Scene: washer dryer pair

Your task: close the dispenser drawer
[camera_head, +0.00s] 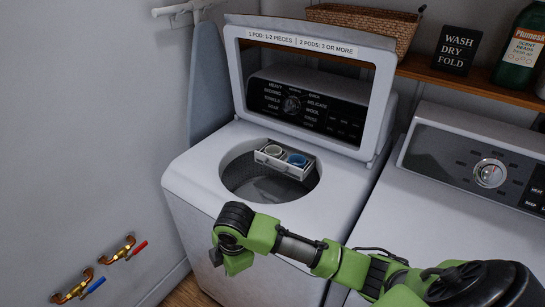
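The dispenser drawer (284,170) is a pale tray with a grey-white round cup and a blue round cup in it. It stands out from the back rim of the tub opening, over the drum of the top-load washer (187,180). The washer's lid (378,110) is raised, and the control panel shows through its frame. My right arm comes in from the right, and its gripper (232,262) hangs at the washer's front edge, nearer than the drawer and apart from it. Its fingers are partly hidden by the wrist, so its opening is unclear. My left gripper is not in view.
A dryer (419,210) stands to the right of the washer. A wooden shelf (452,80) behind holds a wicker basket (361,22), a black sign (457,50) and a green bottle (521,52). Pipe valves (119,250) are on the left wall. The space above the tub is open.

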